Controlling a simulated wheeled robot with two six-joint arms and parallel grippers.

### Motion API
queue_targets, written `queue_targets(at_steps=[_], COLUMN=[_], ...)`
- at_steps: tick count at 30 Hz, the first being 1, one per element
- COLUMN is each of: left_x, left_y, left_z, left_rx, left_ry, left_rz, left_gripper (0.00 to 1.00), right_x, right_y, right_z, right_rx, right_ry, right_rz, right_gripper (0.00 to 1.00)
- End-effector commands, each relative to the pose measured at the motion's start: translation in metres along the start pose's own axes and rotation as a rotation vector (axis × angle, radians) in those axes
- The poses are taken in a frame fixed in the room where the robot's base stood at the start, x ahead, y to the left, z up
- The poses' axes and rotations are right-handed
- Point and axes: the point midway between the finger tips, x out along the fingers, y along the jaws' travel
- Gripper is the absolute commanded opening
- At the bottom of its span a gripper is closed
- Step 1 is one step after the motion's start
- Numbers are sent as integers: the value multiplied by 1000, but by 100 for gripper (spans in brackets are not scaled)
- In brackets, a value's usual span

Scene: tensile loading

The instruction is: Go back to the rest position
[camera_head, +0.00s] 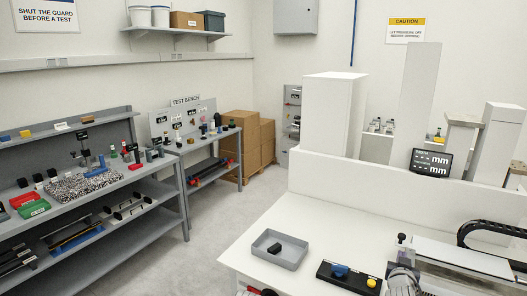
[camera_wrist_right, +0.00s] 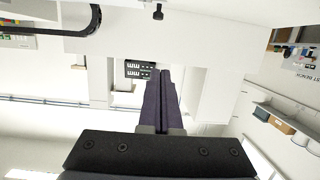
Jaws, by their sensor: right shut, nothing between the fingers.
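My right gripper (camera_wrist_right: 163,75) shows in the right wrist view with its two long dark fingers together. Nothing is between them. The fingers point toward the dark display with "mm" readouts (camera_wrist_right: 147,69), which appears upside down there. In the head view, the same display (camera_head: 431,163) stands by the white machine at the right. Grey metal parts show at the bottom right of the head view, but I cannot make out fingertips there.
The white table (camera_head: 290,238) carries a grey tray (camera_head: 283,258) with a dark block and a black fixture (camera_head: 348,277) with blue and yellow parts. A black cable chain (camera_head: 490,229) is at the right. Grey shelves (camera_head: 115,186) stand left, with clear floor between.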

Motion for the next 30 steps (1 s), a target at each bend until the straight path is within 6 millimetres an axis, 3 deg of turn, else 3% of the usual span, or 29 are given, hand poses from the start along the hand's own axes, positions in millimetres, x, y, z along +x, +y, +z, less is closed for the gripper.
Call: queue_targets(at_steps=[11,17,23,30], left_x=[0,0,0,0], left_y=[0,0,0,0], left_z=[0,0,0,0], left_rx=[0,0,0,0], left_ry=[0,0,0,0], left_rz=[0,0,0,0], left_gripper=[67,67,67,67], right_x=[-5,-19,-57,-134], right_y=[-19,-42,-80,-130], right_z=[39,79,135,193], right_rx=[-21,-58,-137,-286], right_ry=[-180,-368,-655,-1032], right_rz=[17,7,-60,-233], right_gripper=[0,0,0,0])
